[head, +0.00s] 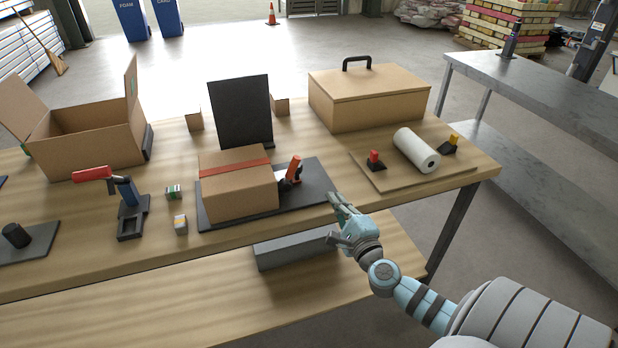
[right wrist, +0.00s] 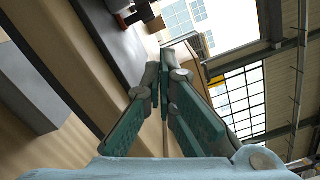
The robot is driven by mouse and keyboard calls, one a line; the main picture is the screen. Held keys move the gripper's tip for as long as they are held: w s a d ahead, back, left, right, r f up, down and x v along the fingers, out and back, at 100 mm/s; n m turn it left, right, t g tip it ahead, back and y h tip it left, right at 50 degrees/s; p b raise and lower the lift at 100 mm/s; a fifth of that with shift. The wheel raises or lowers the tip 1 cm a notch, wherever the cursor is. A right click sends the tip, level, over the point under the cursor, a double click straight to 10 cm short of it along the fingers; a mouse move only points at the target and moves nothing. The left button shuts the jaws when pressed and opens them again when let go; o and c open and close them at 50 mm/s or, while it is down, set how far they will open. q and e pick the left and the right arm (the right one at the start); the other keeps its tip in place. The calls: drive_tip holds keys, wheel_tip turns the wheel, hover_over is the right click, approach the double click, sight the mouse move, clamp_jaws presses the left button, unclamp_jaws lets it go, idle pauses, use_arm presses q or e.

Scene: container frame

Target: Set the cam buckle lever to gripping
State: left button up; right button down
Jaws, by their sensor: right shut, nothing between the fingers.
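The cam buckle (head: 284,183) sits on a dark board (head: 310,187), against the right side of a cardboard box (head: 240,196). Its orange-red lever (head: 295,167) stands up at a steep tilt. A red strap (head: 235,168) runs across the box top. My right gripper (head: 333,201) is shut and empty, right of the board's front right corner and apart from the lever. In the right wrist view its green-padded fingers (right wrist: 165,68) meet at the tips; a small orange-brown part shows beyond them, too small to name surely. My left gripper is out of view.
A roll (head: 416,150) and small red and yellow parts lie on a thin board to the right. A handled box (head: 368,96) stands behind it. A dark upright panel (head: 240,112) stands behind the strapped box. A red-handled tool (head: 122,196) stands left.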

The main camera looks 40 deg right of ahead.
hover_over(309, 196)
drive_tip(key=s+d, duration=0.3)
drive_tip(key=shift+w+b, duration=0.2)
drive_tip(key=shift+b, duration=0.25)
drive_tip(key=shift+w+a+r+p, duration=0.4)
drive_tip(key=shift+w+a+p, duration=0.05)
drive_tip(key=shift+w+a, duration=0.15)
drive_tip(key=shift+w+a+r+p, duration=0.4)
drive_tip(key=shift+w+a+p, duration=0.05)
drive_tip(key=shift+w+a, duration=0.1)
drive_tip(key=shift+w+a+r, duration=0.15)
drive_tip(key=shift+a, duration=0.25)
drive_tip(key=shift+r+n+p, duration=0.15)
drive_tip(key=shift+n+p, duration=0.25)
drive_tip(key=shift+p, duration=0.2)
